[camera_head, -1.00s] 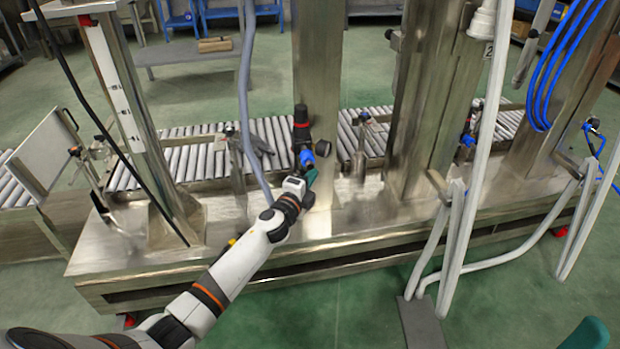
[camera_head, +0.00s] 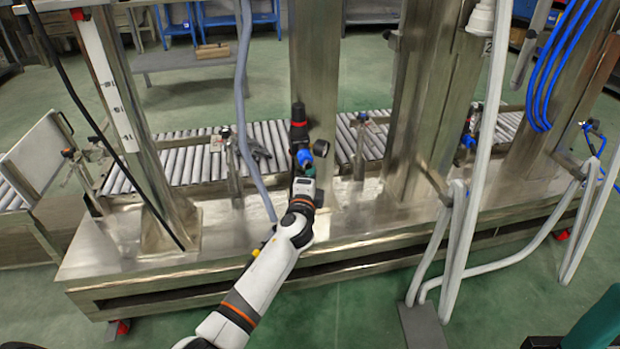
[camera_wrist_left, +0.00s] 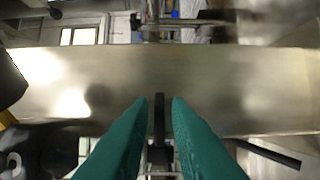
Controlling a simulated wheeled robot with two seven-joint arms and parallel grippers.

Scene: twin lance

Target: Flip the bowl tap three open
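My left gripper (camera_head: 306,174) is at the front of the middle steel column, just below a black fitting with a red ring and a blue part (camera_head: 305,157). In the left wrist view, its two green fingers (camera_wrist_left: 159,100) are apart. A narrow dark upright bar (camera_wrist_left: 159,120), possibly a tap lever, shows between them; I cannot tell whether they touch it. I cannot tell which part is bowl tap three, and no number shows there. Green shapes at the lower right edge (camera_head: 600,325) may be my right gripper, cut off by the frame.
Steel columns (camera_head: 425,100) rise from a steel base (camera_head: 345,225). A roller conveyor (camera_head: 200,165) runs behind. A grey hose (camera_head: 243,110) hangs left of my gripper. White hoses (camera_head: 475,170) and blue hoses (camera_head: 555,65) hang to the right.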

